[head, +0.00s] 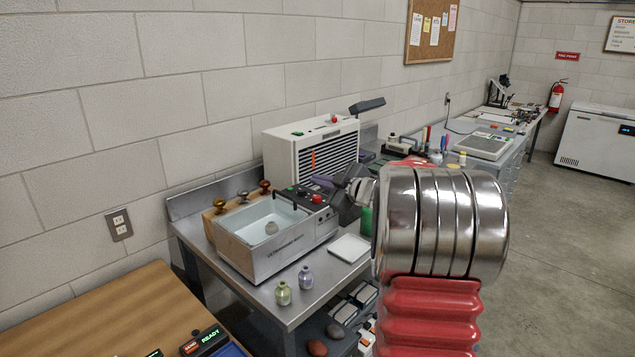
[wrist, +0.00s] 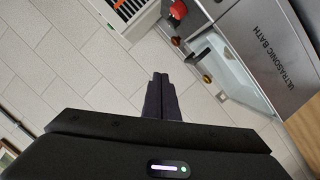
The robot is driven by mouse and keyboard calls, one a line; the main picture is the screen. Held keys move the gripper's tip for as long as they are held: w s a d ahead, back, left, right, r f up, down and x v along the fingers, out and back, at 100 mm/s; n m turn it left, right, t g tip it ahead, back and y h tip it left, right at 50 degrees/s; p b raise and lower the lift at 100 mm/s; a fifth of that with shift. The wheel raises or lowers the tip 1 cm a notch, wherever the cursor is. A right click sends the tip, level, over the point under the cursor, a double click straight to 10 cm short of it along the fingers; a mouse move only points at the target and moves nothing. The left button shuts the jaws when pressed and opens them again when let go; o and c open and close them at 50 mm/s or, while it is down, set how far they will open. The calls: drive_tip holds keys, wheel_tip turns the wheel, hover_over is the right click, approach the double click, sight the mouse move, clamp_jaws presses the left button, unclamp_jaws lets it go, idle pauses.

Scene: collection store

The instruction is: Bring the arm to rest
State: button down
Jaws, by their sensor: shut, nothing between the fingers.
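My gripper (wrist: 160,78) shows in the wrist view as two dark fingers pressed together, with nothing between them. The fingers point towards the pale block wall, and the ultrasonic bath (wrist: 283,50) is off to their right. In the head view my chrome and red arm fills the right foreground. The dark end of the arm reaches left, level with the control panel of the ultrasonic bath (head: 275,256); I cannot tell if it is above or beside it. The fingertips are hard to make out there.
The bath stands on a steel bench with a white louvred unit (head: 290,150) behind. A wooden table (head: 100,315) is at lower left. Floor (head: 560,240) is clear at right.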

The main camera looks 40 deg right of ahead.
idle(0.3)
drive_tip(key=s+d+f+m+g+h, duration=0.3)
drive_tip(key=s+d+f+m+h, duration=0.25)
drive_tip(key=d, duration=0.25)
drive_tip(key=s+a+f+m+g+h, duration=0.2)
drive_tip(key=s+a+f+m+g, duration=0.25)
drive_tip(key=s, duration=0.35)
drive_tip(key=s+a+y, duration=0.2)
drive_tip(key=s+a, duration=0.5)
drive_tip(key=a, duration=0.7)
drive_tip(key=s+a+r+n+g+y, duration=0.1)
drive_tip(key=s+a+y, duration=0.2)
drive_tip(key=s+a, duration=0.4)
drive_tip(key=s+a+r+n+g+y, duration=0.1)
drive_tip(key=s+a, duration=0.6)
drive_tip(key=a, duration=1.3)
drive_tip(key=shift+a+y, duration=0.3)
drive_tip(key=shift+y, duration=0.45)
